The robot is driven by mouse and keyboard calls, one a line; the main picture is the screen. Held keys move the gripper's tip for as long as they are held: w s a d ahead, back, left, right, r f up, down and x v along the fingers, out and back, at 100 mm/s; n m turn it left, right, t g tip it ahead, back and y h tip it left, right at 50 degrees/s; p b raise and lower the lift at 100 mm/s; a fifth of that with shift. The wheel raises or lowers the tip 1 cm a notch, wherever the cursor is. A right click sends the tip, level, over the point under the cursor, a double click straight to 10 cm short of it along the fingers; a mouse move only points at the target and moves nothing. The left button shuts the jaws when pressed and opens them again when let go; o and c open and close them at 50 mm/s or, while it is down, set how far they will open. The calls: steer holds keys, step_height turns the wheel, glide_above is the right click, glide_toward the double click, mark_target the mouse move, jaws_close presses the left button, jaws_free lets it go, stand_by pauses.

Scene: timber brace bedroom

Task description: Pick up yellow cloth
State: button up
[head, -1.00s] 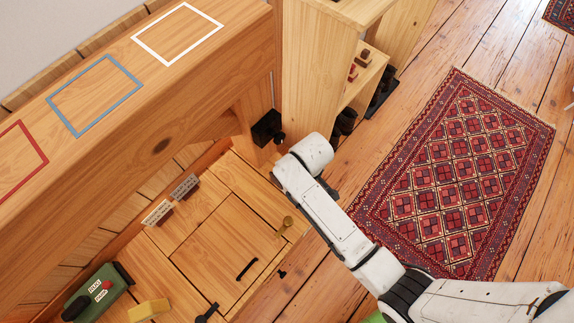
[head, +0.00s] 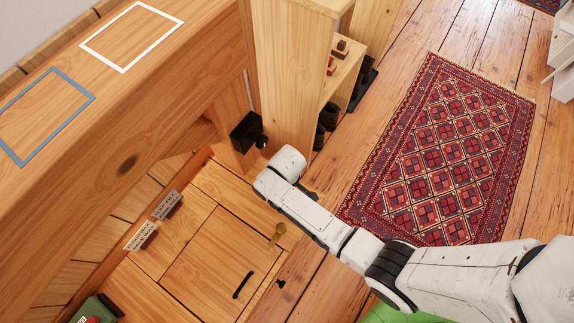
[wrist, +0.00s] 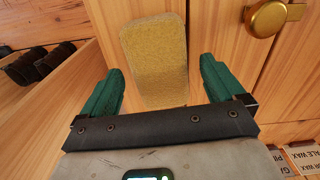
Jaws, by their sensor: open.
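The yellow cloth (wrist: 155,60) shows in the wrist view as a fuzzy, rounded oblong against a wooden surface. It lies between the two green fingers of my gripper (wrist: 160,72), which are open on either side of it. There is visible room beside the cloth at both fingers, and the fingers are not closed on it. Its lower end comes close to the dark bar of the gripper; I cannot tell whether they touch. In the head view neither the cloth nor my gripper's fingers can be seen; only my white arm shows.
A brass knob (wrist: 267,18) sits right of the cloth. Small labels (wrist: 300,158) are at lower right and a shelf with dark items (wrist: 40,62) at left. In the head view, a wooden ledge (head: 150,110) with outlined squares runs left; a patterned rug (head: 445,150) covers floor at right.

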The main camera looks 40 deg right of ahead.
steer(key=shift+f, duration=0.65)
steer(key=shift+c, duration=0.4)
steer(key=c, duration=1)
steer(key=shift+r, duration=0.1)
